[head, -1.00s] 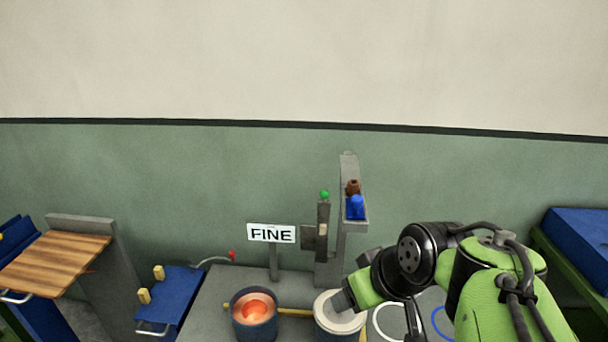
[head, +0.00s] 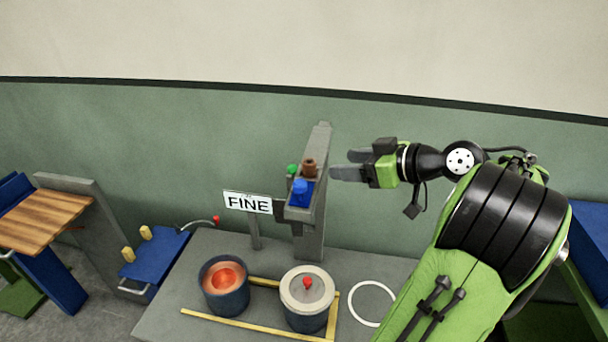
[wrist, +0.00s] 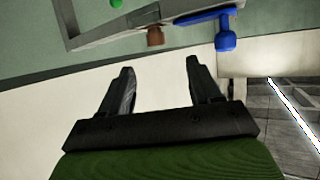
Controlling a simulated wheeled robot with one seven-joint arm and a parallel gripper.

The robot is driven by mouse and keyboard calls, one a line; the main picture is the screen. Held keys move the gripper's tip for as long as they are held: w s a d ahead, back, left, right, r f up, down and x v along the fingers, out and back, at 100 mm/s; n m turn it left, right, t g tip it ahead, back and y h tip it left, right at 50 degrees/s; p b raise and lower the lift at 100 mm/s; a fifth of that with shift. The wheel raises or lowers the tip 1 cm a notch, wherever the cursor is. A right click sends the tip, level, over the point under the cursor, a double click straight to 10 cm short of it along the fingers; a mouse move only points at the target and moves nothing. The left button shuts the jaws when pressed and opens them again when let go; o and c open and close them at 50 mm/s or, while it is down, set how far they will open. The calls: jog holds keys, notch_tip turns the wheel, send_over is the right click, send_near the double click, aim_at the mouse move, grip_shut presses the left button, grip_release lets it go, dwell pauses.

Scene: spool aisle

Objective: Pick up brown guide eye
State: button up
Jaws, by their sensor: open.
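The brown guide eye (head: 309,167) stands on the narrow raised grey shelf, behind a blue piece (head: 299,187). In the wrist view the brown guide eye (wrist: 155,37) shows at the top, beyond the fingertips and between their lines, with the blue piece (wrist: 225,38) to its right. My gripper (head: 338,165) is open and empty, to the right of the shelf, its fingers pointing left towards the brown guide eye. Both fingers also show in the wrist view (wrist: 160,75), apart from each other, with a gap before the guide eye.
A FINE sign (head: 248,202) and a green knob (head: 291,169) stand left of the shelf. Below on the grey bench (head: 165,315) are an open pot with a glowing inside (head: 224,287), a lidded pot (head: 307,300) and a white ring (head: 373,303). The wall is behind.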

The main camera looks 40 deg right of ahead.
aim_at(314, 163)
jog(key=x, duration=0.3)
jog(key=b+x, duration=0.1)
jog(key=x, duration=0.7)
jog(key=shift+w+d+f, duration=0.2)
jog(key=shift+w+d, duration=0.05)
jog(key=shift+d, duration=0.05)
jog(key=shift+s+r, duration=0.1)
jog(key=shift+s, duration=0.05)
jog(key=shift+c, duration=0.5)
jog(key=c, duration=1)
